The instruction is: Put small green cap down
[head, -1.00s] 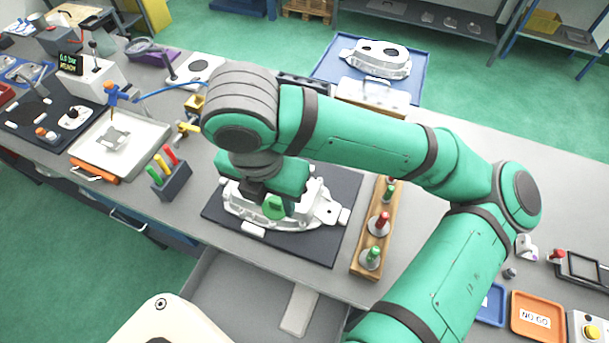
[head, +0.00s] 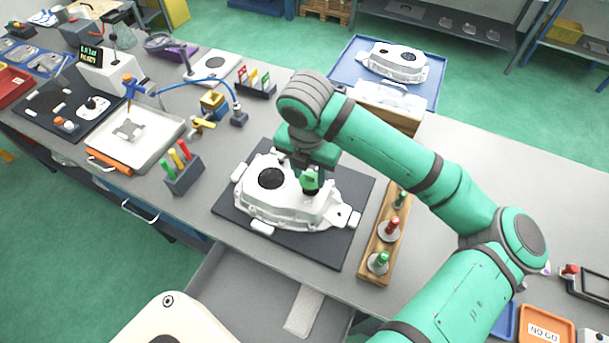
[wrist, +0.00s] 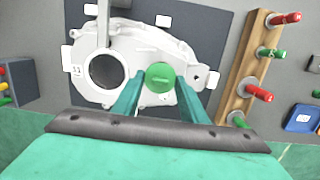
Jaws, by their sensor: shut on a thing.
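The small green cap (wrist: 160,77) is between the two fingers of my gripper (wrist: 162,88) in the wrist view, and the gripper is shut on it. In the head view the green cap (head: 309,180) shows below my gripper (head: 308,172), over the right part of the white casting (head: 262,205). From these views I cannot tell whether the cap touches the casting. The casting lies on a dark mat (head: 232,222) and has a large round dark opening beside the cap; it also shows in the wrist view (wrist: 140,40).
A wooden rack (head: 371,268) with red and green plug gauges stands right of the mat. A holder (head: 184,179) with coloured handles stands to the left. An open drawer (head: 245,293) lies in front. A blue tray (head: 345,72) with another casting is behind.

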